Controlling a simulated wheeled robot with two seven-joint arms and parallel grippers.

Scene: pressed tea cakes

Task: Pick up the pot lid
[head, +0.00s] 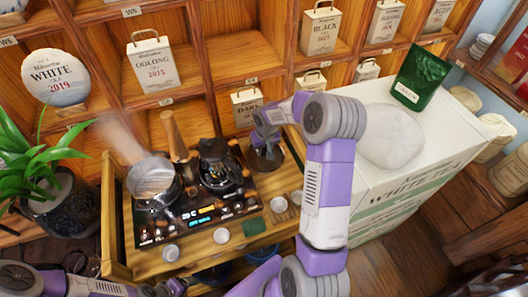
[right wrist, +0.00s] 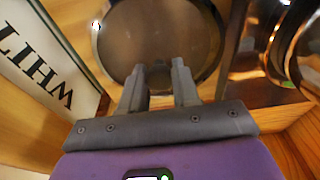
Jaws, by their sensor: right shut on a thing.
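The pot lid (right wrist: 160,25) is a round, brownish see-through disc with a metal rim in the right wrist view. In the head view the lid (head: 266,160) shows small and dark at the right end of the stove counter. My right gripper (right wrist: 158,75) is shut on the dark knob at its middle; in the head view the right gripper (head: 266,147) is over the lid. I cannot tell whether the lid touches the counter. An open, steaming pot (head: 153,183) stands on the left of the cooktop. My left arm is low at the left; its jaws are unclear.
A dark kettle (head: 217,168) stands on the black cooktop (head: 187,219), right of the pot. Small cups (head: 221,235) line the counter's front. A white tea box (head: 365,205) stands close right of my right gripper. Shelves with tins rise behind; a plant (head: 45,175) is at left.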

